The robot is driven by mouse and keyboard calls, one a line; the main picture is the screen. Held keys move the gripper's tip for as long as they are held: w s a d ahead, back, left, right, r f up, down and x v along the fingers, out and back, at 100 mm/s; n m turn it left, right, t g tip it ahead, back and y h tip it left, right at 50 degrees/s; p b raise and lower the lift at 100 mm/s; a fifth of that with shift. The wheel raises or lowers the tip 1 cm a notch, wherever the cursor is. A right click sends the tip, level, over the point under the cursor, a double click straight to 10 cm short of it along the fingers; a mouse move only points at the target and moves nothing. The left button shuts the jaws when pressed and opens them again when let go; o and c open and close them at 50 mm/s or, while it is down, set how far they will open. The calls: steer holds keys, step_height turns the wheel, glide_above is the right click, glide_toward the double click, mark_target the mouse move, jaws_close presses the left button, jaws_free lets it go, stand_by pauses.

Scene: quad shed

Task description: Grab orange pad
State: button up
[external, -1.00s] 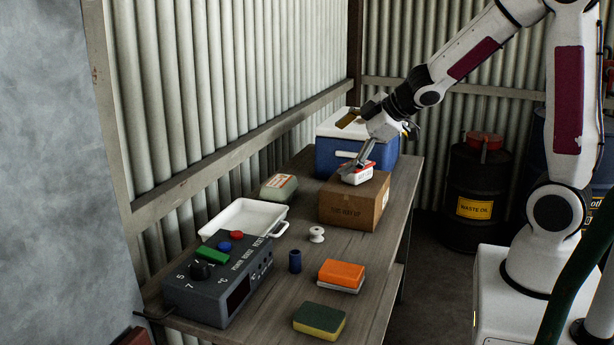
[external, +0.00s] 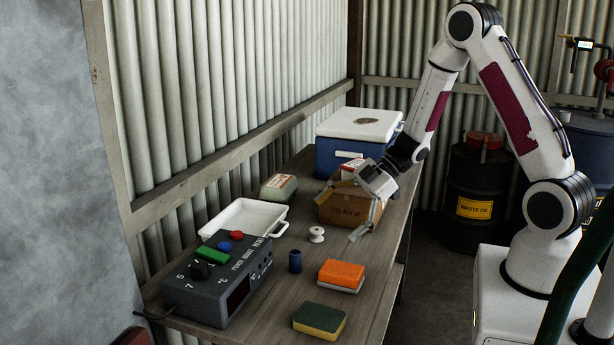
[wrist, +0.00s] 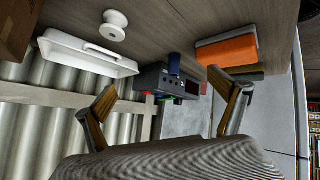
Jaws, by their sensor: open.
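The orange pad (external: 342,272) lies flat on the bench near its front right edge, with a pale grey layer under it. It also shows at the upper right of the wrist view (wrist: 227,50). My gripper (external: 344,211) is open and empty in front of the cardboard box, above the bench and behind the pad in the external view. In the wrist view its two fingers (wrist: 166,104) are spread wide, with the pad beyond the right finger. Nothing is between the fingertips.
A green and yellow sponge (external: 319,320) lies in front of the pad. A blue cylinder (external: 295,261), a white spool (external: 316,235), a grey control box (external: 218,289) and a white tray (external: 247,217) stand to the left. The cardboard box (external: 341,209) and blue cooler (external: 340,157) are behind.

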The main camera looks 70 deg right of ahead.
mark_target(343, 268)
steer(key=s+a+f+y, duration=0.1)
steer(key=s, duration=0.1)
steer(key=s+a+f+g+y, duration=0.1)
steer(key=s+a+y, duration=0.1)
steer(key=s, duration=0.1)
steer(key=s+a+f+n+y, duration=0.1)
steer(key=s+f+y, duration=0.1)
steer(key=shift+s+a+f+g, duration=0.1)
steer(key=shift+s+a+g, duration=0.15)
steer(key=shift+s+g, duration=0.15)
steer(key=shift+s+a+y, duration=0.3)
steer(key=shift+s+y, duration=0.3)
steer(key=shift+x, duration=1.35)
steer(key=shift+w+x, duration=0.15)
steer(key=shift+x, duration=1.15)
steer(key=shift+w+x, duration=0.15)
steer(key=shift+x, duration=1.15)
steer(key=shift+d+f, duration=0.1)
steer(key=shift+d, duration=0.1)
steer(key=c, duration=1.2)
